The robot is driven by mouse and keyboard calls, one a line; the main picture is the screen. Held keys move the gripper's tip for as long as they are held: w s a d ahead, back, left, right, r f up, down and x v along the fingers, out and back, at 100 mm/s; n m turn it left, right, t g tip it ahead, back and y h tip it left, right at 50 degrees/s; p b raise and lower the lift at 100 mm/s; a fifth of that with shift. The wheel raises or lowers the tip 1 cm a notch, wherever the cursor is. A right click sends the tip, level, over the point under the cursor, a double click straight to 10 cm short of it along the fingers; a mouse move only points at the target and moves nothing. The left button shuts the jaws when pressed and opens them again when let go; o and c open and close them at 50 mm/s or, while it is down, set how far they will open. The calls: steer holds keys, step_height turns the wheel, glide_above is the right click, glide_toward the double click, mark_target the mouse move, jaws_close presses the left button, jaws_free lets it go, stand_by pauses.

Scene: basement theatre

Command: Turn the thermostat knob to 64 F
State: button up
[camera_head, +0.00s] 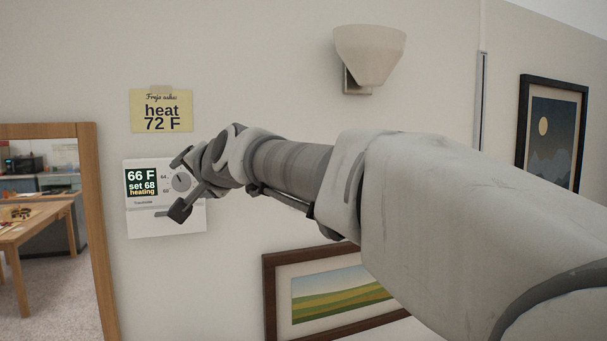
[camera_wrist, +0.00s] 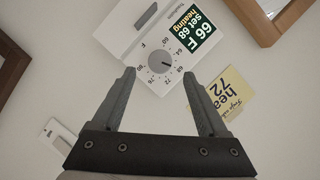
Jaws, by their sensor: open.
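The white thermostat (camera_head: 140,218) hangs on the wall; its screen (camera_head: 142,182) reads 66 F, set 68, heating. Its round grey knob (camera_head: 181,182) is partly hidden by my gripper in the head view. In the wrist view the knob (camera_wrist: 161,60) shows whole inside a ring of numbers, its dark pointer towards 68. My gripper (camera_head: 182,184) is open in front of the thermostat. In the wrist view the fingertips (camera_wrist: 160,75) stand to either side of the knob with nothing between them. I cannot tell whether they touch it.
A yellow note (camera_head: 161,111) above the thermostat reads "Freja asks: heat 72 F". A wood-framed opening or mirror (camera_head: 88,150) is close on the left. A framed landscape (camera_head: 330,297) hangs below my arm, a wall lamp (camera_head: 369,52) above it, another picture (camera_head: 553,130) right.

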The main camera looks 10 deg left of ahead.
mark_target(183, 182)
steer(key=shift+p+x, duration=0.4)
steer(key=shift+x, duration=1.95)
steer(key=shift+c, duration=0.3)
jaws_close()
